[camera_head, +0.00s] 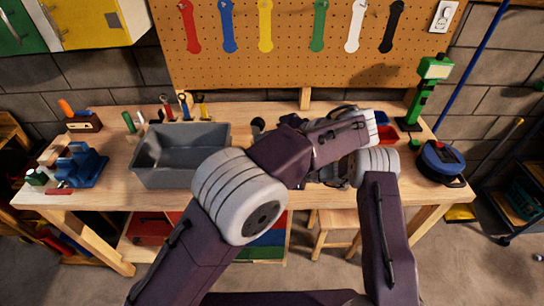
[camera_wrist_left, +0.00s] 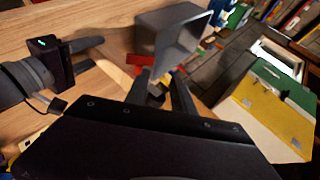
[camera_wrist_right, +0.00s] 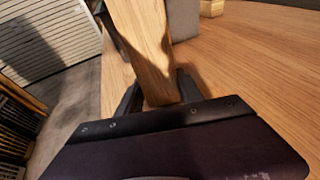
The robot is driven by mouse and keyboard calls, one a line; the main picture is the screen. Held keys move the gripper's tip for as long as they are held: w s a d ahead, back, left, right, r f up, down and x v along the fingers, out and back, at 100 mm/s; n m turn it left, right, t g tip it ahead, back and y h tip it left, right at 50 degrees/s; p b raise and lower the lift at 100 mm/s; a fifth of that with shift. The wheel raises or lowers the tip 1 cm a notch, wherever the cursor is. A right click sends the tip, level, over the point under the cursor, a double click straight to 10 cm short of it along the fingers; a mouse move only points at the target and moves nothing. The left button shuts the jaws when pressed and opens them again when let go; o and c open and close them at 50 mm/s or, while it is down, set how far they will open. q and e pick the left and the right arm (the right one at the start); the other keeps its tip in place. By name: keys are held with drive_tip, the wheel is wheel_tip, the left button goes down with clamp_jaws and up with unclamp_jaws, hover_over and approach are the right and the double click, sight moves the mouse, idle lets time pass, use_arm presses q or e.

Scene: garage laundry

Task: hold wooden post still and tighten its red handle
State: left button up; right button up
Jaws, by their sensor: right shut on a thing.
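The wooden post (camera_wrist_right: 146,40) runs between the two fingers of my right gripper (camera_wrist_right: 160,84), which is shut on it. In the left wrist view, part of the pale post (camera_wrist_left: 116,74) shows beside the right gripper's dark fingers. A red piece, seemingly the red handle (camera_wrist_left: 143,78), shows close to a fingertip of my left gripper (camera_wrist_left: 164,82). The left gripper's fingers are apart with a gap between them. I cannot tell whether the handle touches that finger. In the head view my arms hide the post, the handle and both gripper tips.
A grey bin (camera_head: 181,181) stands on the wooden bench (camera_head: 110,199), left of my arms. A blue tool (camera_head: 80,164) is at the bench's left end. A green stand (camera_head: 422,95), a red bin (camera_head: 386,134) and a blue round tool (camera_head: 440,162) are at the right.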

use_arm(q)
drive_tip(key=w+a+r+n+t+y, duration=0.1)
drive_tip(key=w+a+r+t+y, duration=0.15)
drive_tip(key=a+y, duration=0.45)
drive_tip(key=s+d+f+m+t+h, duration=0.3)
drive_tip(key=s+d+f+m+t, duration=0.15)
drive_tip(key=f+m, duration=0.3)
drive_tip(key=s+d+f+m+t+h, duration=0.3)
drive_tip(key=f+m+t+h, duration=0.1)
drive_tip(key=f+m+t, duration=0.3)
drive_tip(key=shift+g, duration=0.4)
drive_tip(key=x, duration=0.7)
drive_tip(key=f+x, duration=0.1)
drive_tip(key=x, duration=0.3)
drive_tip(key=shift+w+a+r, duration=0.1)
drive_tip(key=shift+w+a, duration=0.05)
drive_tip(key=shift+a, duration=0.05)
clamp_jaws()
